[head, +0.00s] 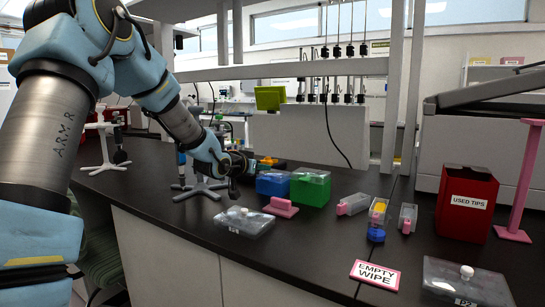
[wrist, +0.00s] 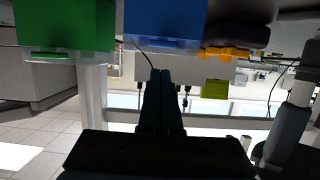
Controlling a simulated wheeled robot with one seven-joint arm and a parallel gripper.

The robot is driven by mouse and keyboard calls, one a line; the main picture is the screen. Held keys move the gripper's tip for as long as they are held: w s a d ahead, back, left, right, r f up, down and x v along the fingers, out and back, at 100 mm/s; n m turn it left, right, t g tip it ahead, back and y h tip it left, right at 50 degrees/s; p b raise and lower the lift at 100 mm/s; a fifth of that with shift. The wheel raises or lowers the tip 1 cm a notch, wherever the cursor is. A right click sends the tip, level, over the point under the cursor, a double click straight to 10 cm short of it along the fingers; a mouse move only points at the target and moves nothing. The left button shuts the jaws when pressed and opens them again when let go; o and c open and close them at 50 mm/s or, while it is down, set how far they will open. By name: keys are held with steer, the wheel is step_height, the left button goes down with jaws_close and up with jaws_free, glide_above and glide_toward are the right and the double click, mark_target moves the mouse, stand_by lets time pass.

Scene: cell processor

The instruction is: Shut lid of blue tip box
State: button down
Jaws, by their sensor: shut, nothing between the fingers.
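The blue tip box (head: 274,184) stands on the dark bench, left of and touching or nearly touching the green tip box (head: 311,190). I cannot tell clearly how its lid sits. In the wrist view, which looks upside down, part of the blue box (wrist: 165,22) shows at the top edge, cut off by the frame. My gripper (head: 234,186) is just left of the blue box in the head view, apart from it as far as I can see. Its dark fingers (wrist: 160,74) are together and empty in the wrist view.
An orange-and-black item (head: 268,162) is behind the blue box. A pink block (head: 281,207) and a clear-lidded box (head: 244,222) are in front. A pipette stand (head: 201,188) is left of my gripper. Clear containers (head: 352,204) and a red used-tips bin (head: 467,205) stand right.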

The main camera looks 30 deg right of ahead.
steer(key=shift+s+a+f+b, duration=0.1)
steer(key=shift+a+f+b, duration=0.15)
steer(key=shift+f, duration=0.3)
steer(key=shift+s+a+f+b, duration=0.1)
steer(key=shift+f+b, duration=0.2)
steer(key=shift+f, duration=0.2)
